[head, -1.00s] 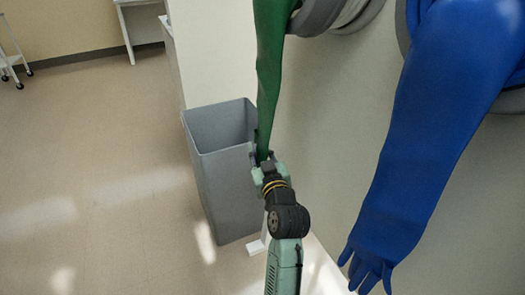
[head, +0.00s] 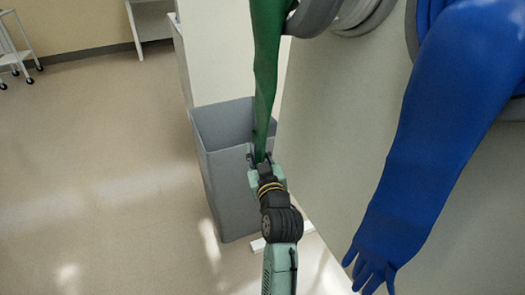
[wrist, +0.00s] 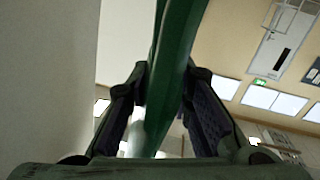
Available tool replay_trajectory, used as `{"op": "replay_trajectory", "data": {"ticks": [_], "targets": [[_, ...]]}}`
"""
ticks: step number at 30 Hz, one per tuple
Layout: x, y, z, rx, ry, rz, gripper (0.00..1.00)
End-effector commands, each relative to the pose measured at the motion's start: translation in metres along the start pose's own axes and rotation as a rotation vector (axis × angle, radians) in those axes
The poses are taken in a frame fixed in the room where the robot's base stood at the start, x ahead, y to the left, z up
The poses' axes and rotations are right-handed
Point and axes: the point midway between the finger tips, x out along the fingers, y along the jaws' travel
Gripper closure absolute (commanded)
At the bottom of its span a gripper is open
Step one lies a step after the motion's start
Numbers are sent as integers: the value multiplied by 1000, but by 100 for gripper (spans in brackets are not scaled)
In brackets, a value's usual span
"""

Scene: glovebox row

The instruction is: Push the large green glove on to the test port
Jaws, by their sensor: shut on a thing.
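The large green glove (head: 266,70) hangs as a long narrow sleeve from the top edge of the head view, beside a grey ring port (head: 312,16) on the pale panel. My gripper (head: 259,158) is shut on the lower end of the green glove, in front of the grey bin. In the wrist view the green glove (wrist: 176,60) runs up between the two fingers of my gripper (wrist: 165,105). The glove's upper end is out of view, so I cannot tell how it sits at a port. The fingers of the glove are hidden by my gripper.
A long blue glove (head: 425,150) hangs from another port on the right. A grey bin (head: 230,195) stands on the floor behind my gripper. The pale panel (head: 335,120) lies close to its right. Open floor (head: 100,160) is on the left; a white cart (head: 15,45) stands far back.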

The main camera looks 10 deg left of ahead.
Motion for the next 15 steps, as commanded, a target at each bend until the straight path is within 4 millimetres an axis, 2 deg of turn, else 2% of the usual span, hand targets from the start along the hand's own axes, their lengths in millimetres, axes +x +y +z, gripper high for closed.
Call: {"op": "replay_trajectory", "data": {"ticks": [15], "targets": [[-6,-28,-12,0,6,0,100]]}}
